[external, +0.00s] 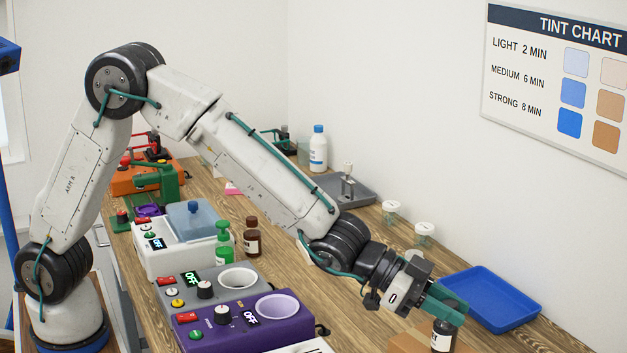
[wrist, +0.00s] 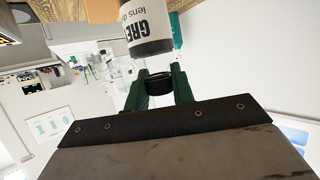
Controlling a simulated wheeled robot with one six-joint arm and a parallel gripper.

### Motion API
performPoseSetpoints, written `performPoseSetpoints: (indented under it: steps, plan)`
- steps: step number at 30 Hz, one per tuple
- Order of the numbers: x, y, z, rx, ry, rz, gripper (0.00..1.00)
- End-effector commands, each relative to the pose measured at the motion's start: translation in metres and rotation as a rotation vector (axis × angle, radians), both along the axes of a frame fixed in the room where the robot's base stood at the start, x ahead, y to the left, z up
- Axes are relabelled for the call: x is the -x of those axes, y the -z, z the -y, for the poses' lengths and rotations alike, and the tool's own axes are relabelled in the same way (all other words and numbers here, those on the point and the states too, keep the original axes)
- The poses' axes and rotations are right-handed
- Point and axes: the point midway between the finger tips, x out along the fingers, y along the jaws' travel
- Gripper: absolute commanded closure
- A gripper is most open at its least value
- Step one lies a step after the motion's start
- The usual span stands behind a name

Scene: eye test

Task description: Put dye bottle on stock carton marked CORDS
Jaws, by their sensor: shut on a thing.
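My gripper (external: 446,304) has green fingers, which also show in the wrist view (wrist: 159,88). It is shut on the black cap of a dye bottle (external: 442,338) at the lower right of the external view. In the wrist view the bottle (wrist: 148,28) has a white label reading "GRE..." and "lens d...", partly cut off by the frame. The bottle's base is hidden in both views. A tan cardboard carton (external: 408,339) shows at the bottom edge, close to the bottle. Its marking is out of sight. I cannot tell whether the bottle touches it.
A blue tray (external: 505,325) lies to the right of my gripper. A purple heater (external: 240,330) and a grey one (external: 175,292) are on the left. A brown bottle (external: 252,240) and green bottle (external: 224,243) stand farther back.

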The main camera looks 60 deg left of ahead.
Motion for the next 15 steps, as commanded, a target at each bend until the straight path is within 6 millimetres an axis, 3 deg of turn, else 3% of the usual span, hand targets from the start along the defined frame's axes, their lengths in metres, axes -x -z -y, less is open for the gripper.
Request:
performPoseSetpoints:
  steps: [2,3,5,15]
  plan:
    - [0.0,0.0027,0.0,0.001,0.0,-0.001,1.0]
    - [0.0,0.0025,0.0,0.001,0.0,-0.001,0.67]
    - [0.0001,0.0024,-0.0001,0.0,0.0,0.0,0.54]
    - [0.0001,-0.0015,-0.0001,0.0,0.0,0.0,0.54]
